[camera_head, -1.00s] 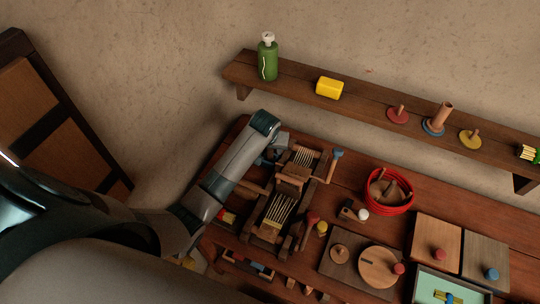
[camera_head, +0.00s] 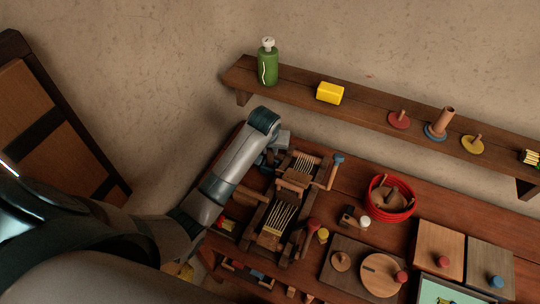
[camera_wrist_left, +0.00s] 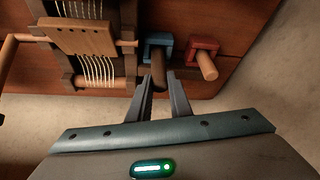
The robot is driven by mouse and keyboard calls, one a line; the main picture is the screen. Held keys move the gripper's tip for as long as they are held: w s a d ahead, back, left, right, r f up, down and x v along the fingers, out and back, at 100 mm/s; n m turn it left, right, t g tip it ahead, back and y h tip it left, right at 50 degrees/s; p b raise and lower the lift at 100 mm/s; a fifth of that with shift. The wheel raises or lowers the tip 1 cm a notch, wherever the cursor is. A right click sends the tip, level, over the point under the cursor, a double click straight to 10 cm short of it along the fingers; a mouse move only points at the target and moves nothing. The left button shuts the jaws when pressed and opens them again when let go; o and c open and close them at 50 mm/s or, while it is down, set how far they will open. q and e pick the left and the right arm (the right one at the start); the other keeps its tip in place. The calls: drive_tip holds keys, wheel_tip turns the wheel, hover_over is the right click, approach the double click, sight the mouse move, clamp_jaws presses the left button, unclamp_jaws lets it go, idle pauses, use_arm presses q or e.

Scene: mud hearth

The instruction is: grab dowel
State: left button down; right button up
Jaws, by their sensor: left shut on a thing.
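A dark brown dowel (camera_wrist_left: 158,72) sticks out of a blue holder (camera_wrist_left: 158,42) on the table, seen in the left wrist view. My left gripper (camera_wrist_left: 160,82) has its two fingers on either side of the dowel's near end and is shut on it. In the head view my left gripper (camera_head: 274,153) is small and partly hidden by its own wrist, beside the wooden loom. A lighter dowel (camera_wrist_left: 206,66) in a red holder (camera_wrist_left: 201,46) stands to the right in the wrist view. My right gripper is not in view.
The loom (camera_head: 275,215) with pale threads stands close beside the gripper; its frame (camera_wrist_left: 128,40) is left in the wrist view. A red coil basket (camera_head: 391,197) and several wooden boards lie farther right. A wall shelf (camera_head: 370,105) holds a green bottle (camera_head: 267,65) and a yellow block (camera_head: 330,92).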

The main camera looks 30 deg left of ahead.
use_arm(q)
drive_tip(key=d+r+b, duration=0.4)
drive_tip(key=d+r, duration=0.4)
drive_tip(key=d, duration=0.3)
drive_tip(key=shift+d+b, duration=0.3)
drive_tip(key=shift+d, duration=0.05)
